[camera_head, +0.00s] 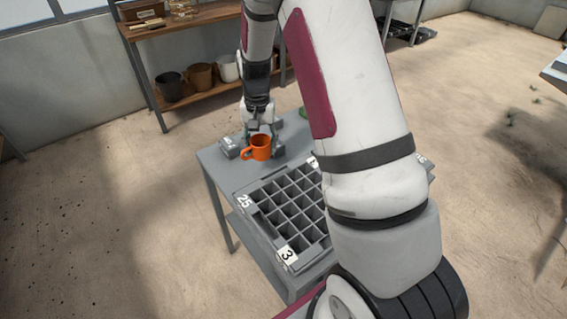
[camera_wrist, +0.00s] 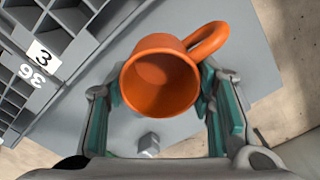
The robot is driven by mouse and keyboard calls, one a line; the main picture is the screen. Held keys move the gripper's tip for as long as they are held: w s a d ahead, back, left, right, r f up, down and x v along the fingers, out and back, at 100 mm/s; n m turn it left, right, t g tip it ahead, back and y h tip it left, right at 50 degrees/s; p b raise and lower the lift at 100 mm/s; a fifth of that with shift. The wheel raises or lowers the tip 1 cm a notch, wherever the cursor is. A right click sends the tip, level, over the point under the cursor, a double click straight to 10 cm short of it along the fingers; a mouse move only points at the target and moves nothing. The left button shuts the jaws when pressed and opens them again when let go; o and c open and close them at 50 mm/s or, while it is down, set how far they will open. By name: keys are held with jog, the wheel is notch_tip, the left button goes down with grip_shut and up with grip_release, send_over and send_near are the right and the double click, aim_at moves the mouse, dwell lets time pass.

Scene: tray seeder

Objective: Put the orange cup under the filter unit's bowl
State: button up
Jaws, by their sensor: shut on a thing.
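The orange cup (camera_head: 258,149) is at the far end of the grey table, with its handle to the left in the head view. My gripper (camera_head: 262,132) is shut on it from above. In the wrist view the cup (camera_wrist: 160,85) sits between the two green-padded fingers of my gripper (camera_wrist: 162,95), its open mouth facing the camera and its handle to the upper right. I cannot tell whether its base touches the table. I cannot make out the filter unit or its bowl in either view; my arm hides part of the table.
A compartmented grey tray (camera_head: 286,254) with number labels covers the near part of the table (camera_head: 222,172). A small grey block (camera_head: 229,148) lies left of the cup. A small grey piece (camera_wrist: 148,144) shows in the wrist view. A wooden shelf (camera_head: 205,92) with pots stands behind.

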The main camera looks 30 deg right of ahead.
jog(key=shift+f, duration=3.75)
jog(key=shift+f, duration=0.2)
jog(key=o, duration=1.2)
jog(key=shift+c, duration=0.2)
jog(key=shift+r, duration=0.1)
